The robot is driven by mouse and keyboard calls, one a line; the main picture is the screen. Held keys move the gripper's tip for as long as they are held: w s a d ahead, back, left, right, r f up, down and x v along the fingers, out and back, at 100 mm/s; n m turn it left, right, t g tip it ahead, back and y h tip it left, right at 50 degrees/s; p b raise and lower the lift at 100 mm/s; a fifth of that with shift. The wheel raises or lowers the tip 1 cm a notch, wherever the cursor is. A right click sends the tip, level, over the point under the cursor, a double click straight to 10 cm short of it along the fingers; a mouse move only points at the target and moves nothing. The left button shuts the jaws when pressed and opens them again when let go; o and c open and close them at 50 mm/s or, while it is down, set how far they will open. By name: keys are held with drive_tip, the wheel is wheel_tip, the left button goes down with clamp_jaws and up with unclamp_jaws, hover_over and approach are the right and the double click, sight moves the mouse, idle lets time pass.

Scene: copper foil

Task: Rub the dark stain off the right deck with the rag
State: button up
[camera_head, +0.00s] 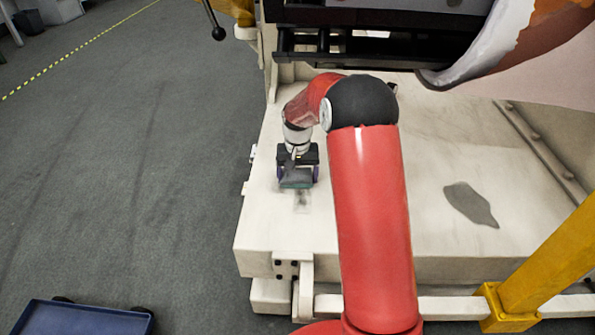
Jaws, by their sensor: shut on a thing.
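The pale deck (430,165) of the machine spans the middle and right. A dark grey stain (470,204) lies on it to the right of my arm. My gripper (298,180) points down over the deck's left part and is shut on the rag (297,185), a dark teal piece low between its fingers. Most of the rag is hidden by the gripper. It looks to be at or just above the deck; I cannot tell whether it touches. A fainter grey smudge (302,201) shows just in front of it.
A yellow post (545,255) rises at the lower right. A dark machine body (375,45) and a large foil roll (510,45) overhang the deck's back. A rail (540,150) runs along its right side. A blue cart (80,317) stands on the floor, lower left. The left floor is mostly clear.

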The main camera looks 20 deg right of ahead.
sight(295, 214)
drive_tip(key=shift+s+a+r+b, duration=0.1)
drive_tip(key=shift+s+a+b, duration=0.2)
drive_tip(key=shift+s, duration=0.75)
drive_tip(key=shift+s+a+b, duration=0.1)
drive_tip(key=shift+s+a, duration=0.3)
drive_tip(key=shift+s, duration=0.65)
drive_tip(key=shift+s+a+b, duration=0.25)
drive_tip(key=shift+s+a, duration=0.05)
drive_tip(key=shift+s, duration=0.55)
drive_tip(key=shift+s+a+b, duration=0.2)
drive_tip(key=shift+s+a, duration=0.05)
drive_tip(key=shift+s, duration=0.55)
drive_tip(key=shift+s+a, duration=0.3)
drive_tip(key=shift+s, duration=0.6)
drive_tip(key=shift+s+a, duration=0.3)
drive_tip(key=shift+s, duration=0.6)
drive_tip(key=shift+r+p, duration=2.15)
drive_tip(key=shift+r, duration=0.85)
wheel_tip(295, 214, up, 3)
drive_tip(key=shift+p, duration=1.15)
